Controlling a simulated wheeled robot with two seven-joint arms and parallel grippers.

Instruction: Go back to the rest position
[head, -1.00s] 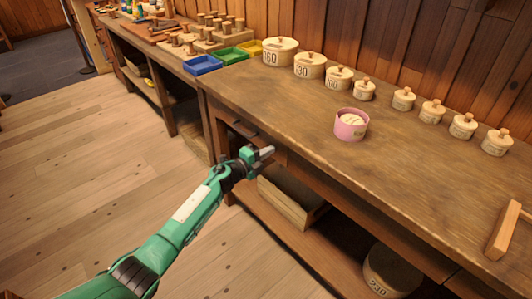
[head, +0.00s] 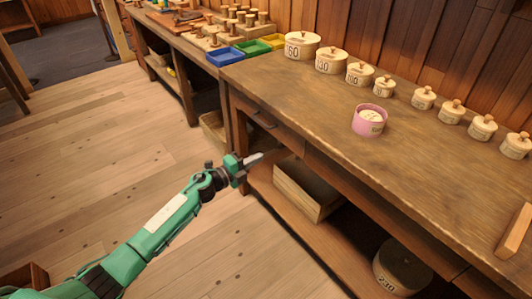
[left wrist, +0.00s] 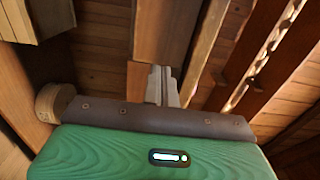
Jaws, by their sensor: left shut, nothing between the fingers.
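My left gripper (head: 254,160) is shut and empty. It hangs in front of the workbench (head: 300,88), below the level of its top, with the green arm reaching in from the lower left. In the left wrist view its pale fingers (left wrist: 163,86) lie together, with brown wood behind them. My right gripper is not in view.
A pink tub (head: 368,121) stands on the bench. Several lidded wooden canisters (head: 331,61) line the wall. Blue, green and yellow trays (head: 225,57) sit at the bench's left end. A wooden crate (head: 305,190) and a canister (head: 400,270) are on the lower shelf.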

